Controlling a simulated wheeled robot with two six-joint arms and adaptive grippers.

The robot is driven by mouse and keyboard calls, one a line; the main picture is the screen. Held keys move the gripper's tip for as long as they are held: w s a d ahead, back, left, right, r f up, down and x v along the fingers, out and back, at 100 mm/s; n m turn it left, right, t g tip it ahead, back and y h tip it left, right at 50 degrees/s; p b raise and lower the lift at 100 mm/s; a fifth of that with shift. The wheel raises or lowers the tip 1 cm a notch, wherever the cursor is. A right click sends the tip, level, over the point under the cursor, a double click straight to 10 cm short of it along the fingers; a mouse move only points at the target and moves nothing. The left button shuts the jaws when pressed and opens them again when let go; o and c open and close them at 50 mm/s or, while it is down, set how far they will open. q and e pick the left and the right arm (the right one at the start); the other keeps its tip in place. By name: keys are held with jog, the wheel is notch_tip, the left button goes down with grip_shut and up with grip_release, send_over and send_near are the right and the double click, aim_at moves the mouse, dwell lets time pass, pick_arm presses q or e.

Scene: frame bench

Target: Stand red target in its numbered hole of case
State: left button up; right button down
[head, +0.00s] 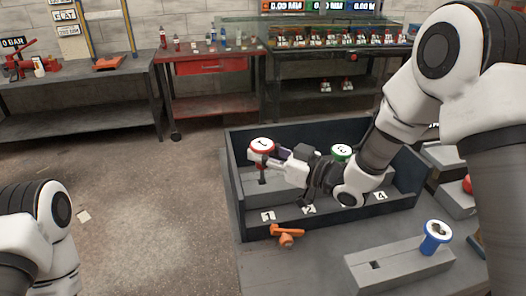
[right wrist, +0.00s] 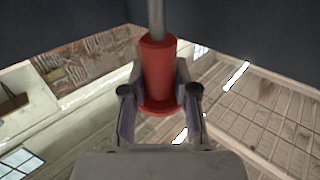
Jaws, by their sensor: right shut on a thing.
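The red target (head: 262,146), with a white top marked 1, is upright at the left end of the case (head: 235,165). My right gripper (head: 265,158) is shut on it. In the right wrist view the red target (right wrist: 158,75) sits between both fingers, a grey rod running from its end. Beneath it, a dark hole shows in the grey block (head: 250,187) behind label 1 (head: 268,216); I cannot tell whether the stem is in it. A green target (head: 341,151) marked 3 stands in the case, partly hidden by my right arm. My left gripper is out of view.
A blue target (head: 436,232) stands in a grey block (head: 385,268) on the bench, front right. An orange tool (head: 287,235) lies before the case. Labels 2 (head: 309,209) and 4 (head: 380,195) mark the case front. A red object (head: 468,185) is at the right.

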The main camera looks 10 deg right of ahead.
jog(key=shift+f+b, duration=1.05)
jog(key=shift+f, duration=0.5)
jog(key=c, duration=0.8)
grip_release()
